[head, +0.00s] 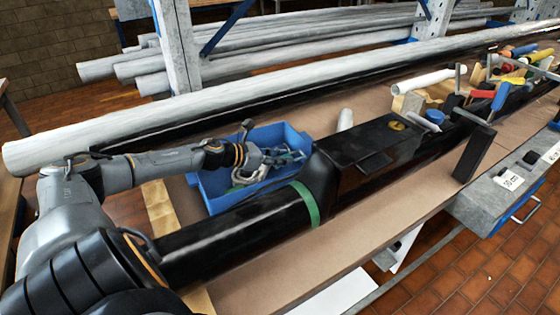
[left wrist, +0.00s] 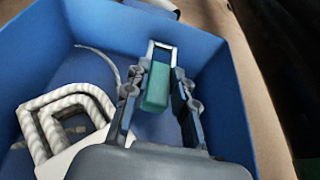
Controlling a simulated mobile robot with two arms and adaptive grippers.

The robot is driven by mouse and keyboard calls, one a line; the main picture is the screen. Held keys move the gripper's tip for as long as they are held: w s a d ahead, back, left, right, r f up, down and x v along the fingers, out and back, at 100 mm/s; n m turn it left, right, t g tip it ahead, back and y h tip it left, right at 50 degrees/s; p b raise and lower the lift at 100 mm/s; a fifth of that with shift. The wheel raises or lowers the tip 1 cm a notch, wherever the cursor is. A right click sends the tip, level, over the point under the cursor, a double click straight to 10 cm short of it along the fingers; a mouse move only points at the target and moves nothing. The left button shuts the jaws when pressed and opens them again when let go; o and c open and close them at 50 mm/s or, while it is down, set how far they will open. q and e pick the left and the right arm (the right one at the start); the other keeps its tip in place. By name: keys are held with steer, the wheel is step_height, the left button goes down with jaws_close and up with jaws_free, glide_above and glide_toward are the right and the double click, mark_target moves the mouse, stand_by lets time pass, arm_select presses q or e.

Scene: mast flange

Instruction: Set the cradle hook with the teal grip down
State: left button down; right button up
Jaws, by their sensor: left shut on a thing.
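The cradle hook (left wrist: 157,87) shows a teal grip and a pale metal frame at its far end in the left wrist view. My left gripper (left wrist: 158,76) is shut on the teal grip, with one finger along each side. In the head view my left gripper (head: 282,157) reaches into the blue bin (head: 212,190), and the hook is too small to make out clearly. The bin's blue walls (left wrist: 38,50) surround the gripper in the wrist view. I cannot tell whether the hook touches the bin floor. My right gripper is not in view.
White rope (left wrist: 48,122) lies in the bin left of the gripper. A black mast (head: 235,232) with a green band (head: 306,203) runs beside the bin. Coloured-handled tools (head: 500,92) crowd the bench's far right. Bare bench (head: 300,265) lies in front of the mast.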

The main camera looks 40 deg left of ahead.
mark_target(280, 166)
arm_select(q)
step_height(280, 166, down, 2)
steer(key=shift+f, duration=0.1)
steer(key=shift+f+b, duration=0.6)
steer(key=c, duration=1.1)
jaws_free()
steer(key=shift+s+f, duration=0.1)
steer(key=shift+d, duration=0.1)
